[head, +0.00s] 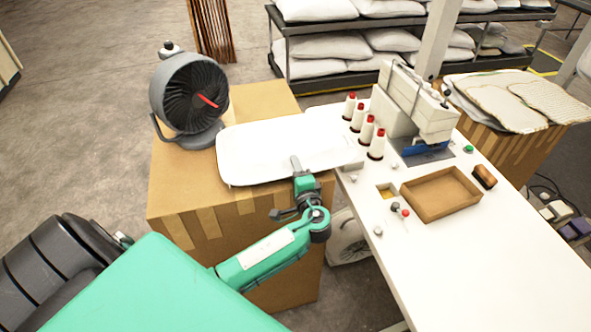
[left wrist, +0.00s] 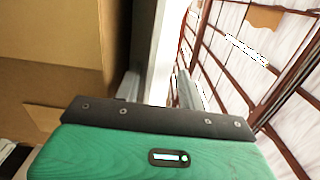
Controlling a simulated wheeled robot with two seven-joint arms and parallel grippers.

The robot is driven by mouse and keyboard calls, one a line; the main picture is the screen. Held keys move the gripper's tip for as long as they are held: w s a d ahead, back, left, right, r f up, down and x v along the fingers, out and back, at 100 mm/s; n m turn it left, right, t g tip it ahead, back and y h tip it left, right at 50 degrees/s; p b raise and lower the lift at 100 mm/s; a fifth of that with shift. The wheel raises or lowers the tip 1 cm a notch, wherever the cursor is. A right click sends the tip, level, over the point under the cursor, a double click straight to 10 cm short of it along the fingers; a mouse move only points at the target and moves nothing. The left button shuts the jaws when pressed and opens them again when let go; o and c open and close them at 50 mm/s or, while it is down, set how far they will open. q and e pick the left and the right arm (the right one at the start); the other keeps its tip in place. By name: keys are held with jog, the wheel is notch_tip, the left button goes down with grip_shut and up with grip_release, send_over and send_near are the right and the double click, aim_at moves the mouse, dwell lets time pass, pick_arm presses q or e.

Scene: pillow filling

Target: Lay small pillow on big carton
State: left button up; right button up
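The small pillow (head: 262,152), white and flat with rounded corners, lies level over the big carton (head: 190,190), a brown taped box. Its right end reaches past the carton toward the white table. My left gripper (head: 299,172) is at the pillow's near edge, with one grey finger showing over its top. In the left wrist view, a white strip, apparently the pillow's edge (left wrist: 168,45), runs between the two parted fingers of the gripper (left wrist: 160,90). I cannot tell whether both fingers press on it, or whether the pillow rests on the carton. My right gripper is out of view.
A dark fan (head: 190,95) stands on the carton behind the pillow's left end. The white table (head: 455,255) at right holds thread cones (head: 367,132), a sewing machine (head: 420,100) and a brown tray (head: 440,193). Shelves with white pillows stand behind.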

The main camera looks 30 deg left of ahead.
pick_arm(q)
jog(key=o, duration=0.6)
jog(key=shift+c, duration=0.2)
jog(key=shift+s+d+f, duration=0.1)
jog(key=shift+f, duration=0.05)
jog(key=v, duration=0.8)
jog(key=shift+s+d, duration=0.25)
jog(key=shift+d, duration=0.1)
